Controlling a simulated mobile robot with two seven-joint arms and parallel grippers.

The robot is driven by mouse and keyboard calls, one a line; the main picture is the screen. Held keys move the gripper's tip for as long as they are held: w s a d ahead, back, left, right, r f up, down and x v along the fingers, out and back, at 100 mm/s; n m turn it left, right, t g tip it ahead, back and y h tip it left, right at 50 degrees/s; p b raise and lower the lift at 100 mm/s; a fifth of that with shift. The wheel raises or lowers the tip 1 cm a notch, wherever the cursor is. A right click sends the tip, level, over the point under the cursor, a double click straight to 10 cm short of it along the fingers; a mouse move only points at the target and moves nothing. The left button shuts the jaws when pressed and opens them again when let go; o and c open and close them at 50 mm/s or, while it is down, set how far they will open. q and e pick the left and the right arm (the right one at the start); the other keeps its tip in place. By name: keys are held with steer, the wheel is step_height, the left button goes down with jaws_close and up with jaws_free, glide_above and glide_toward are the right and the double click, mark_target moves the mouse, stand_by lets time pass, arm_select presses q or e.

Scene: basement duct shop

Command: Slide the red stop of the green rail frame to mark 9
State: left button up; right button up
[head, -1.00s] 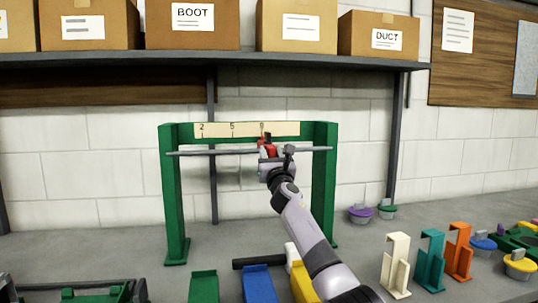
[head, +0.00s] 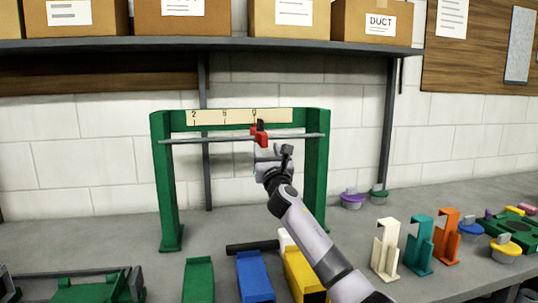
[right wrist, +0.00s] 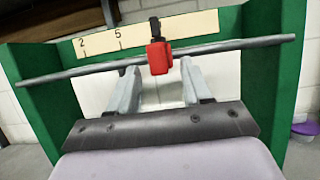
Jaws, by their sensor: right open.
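The green rail frame (head: 167,190) stands upright on the bench, with a grey rod (head: 200,139) across it and a cream scale (head: 275,116) above the rod. In the right wrist view, the red stop (right wrist: 158,58) hides part of the scale, where 2 and 5 are readable. My right gripper (head: 268,156) is open and empty, just below and in front of the stop. Its fingers (right wrist: 158,72) lie left and right of it, apart from it. My left gripper is out of view.
A white hook-shaped piece (head: 386,248), a teal one (head: 419,247) and an orange one (head: 447,240) stand at right. Blue (head: 254,278) and yellow (head: 302,275) pieces lie in front of the frame. A shelf (head: 120,45) with boxes runs above.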

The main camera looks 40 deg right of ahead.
steer(key=shift+v, duration=1.15)
